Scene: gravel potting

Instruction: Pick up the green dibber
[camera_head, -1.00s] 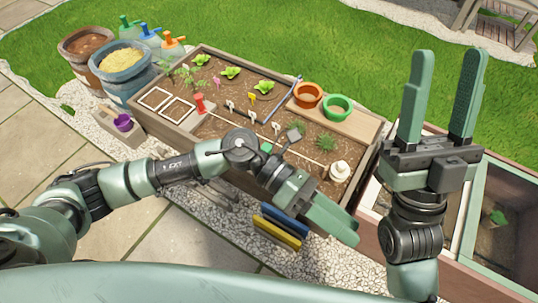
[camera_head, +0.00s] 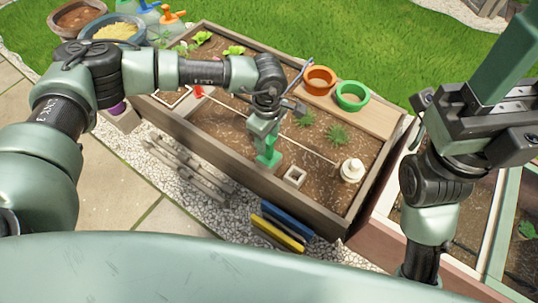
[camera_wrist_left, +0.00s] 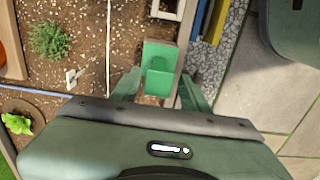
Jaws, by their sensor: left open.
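The green dibber (camera_head: 268,157) stands at the near side of the soil bed, a bright green piece directly below my left gripper (camera_head: 264,133). In the left wrist view the dibber (camera_wrist_left: 158,68) shows as a green block with a rounded darker green part on it. My left gripper (camera_wrist_left: 160,92) is open there, with one finger on each side of the dibber's near end. I cannot tell whether the fingers touch it. My right gripper (camera_head: 505,75) is raised at the right, its fingertips cut off by the frame.
A square hollow holder (camera_head: 295,177) stands right of the dibber by the planter's near wall (camera_head: 250,182). Blue and yellow pieces (camera_head: 280,230) lie outside the planter.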

